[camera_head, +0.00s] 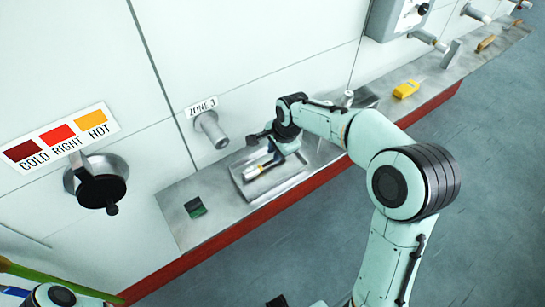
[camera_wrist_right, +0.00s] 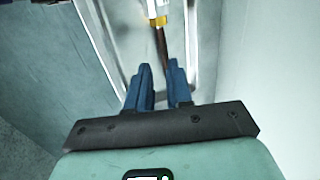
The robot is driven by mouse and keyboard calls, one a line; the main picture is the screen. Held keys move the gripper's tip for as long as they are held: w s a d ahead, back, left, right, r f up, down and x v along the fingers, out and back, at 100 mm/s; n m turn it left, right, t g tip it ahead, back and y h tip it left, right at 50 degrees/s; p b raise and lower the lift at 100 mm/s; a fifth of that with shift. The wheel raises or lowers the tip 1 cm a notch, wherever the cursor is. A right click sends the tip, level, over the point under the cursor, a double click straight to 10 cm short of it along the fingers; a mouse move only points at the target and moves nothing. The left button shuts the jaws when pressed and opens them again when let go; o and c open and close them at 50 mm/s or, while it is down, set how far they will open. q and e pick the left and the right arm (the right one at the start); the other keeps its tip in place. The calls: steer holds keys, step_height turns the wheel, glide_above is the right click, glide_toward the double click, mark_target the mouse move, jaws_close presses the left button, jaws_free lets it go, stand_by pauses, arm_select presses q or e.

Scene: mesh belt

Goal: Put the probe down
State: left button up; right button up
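The probe (camera_head: 254,170), with a pale body and a yellow band, lies at a shallow metal tray (camera_head: 290,180) on the shelf below the ZONE 3 sign. In the right wrist view, its yellow band (camera_wrist_right: 157,20) leads to a thin dark rod reaching between my blue fingertips. My right gripper (camera_head: 272,158) is over the tray; in the wrist view its fingers (camera_wrist_right: 160,72) stand a little apart, with a gap around the rod. Contact between probe and tray floor is hard to see. My left gripper (camera_head: 15,291) is partly cut off at the bottom left.
A grey wall nozzle (camera_head: 212,130) sticks out above the shelf, left of the tray. A dark green-edged block (camera_head: 195,207) is on the shelf's left end. A yellow object (camera_head: 406,89) lies farther right. A green rod (camera_head: 50,280) crosses near my left arm. A COLD/RIGHT/HOT chart (camera_head: 62,136) is on the wall.

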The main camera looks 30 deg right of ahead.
steer(key=shift+v, duration=2.2)
steer(key=shift+w, duration=0.15)
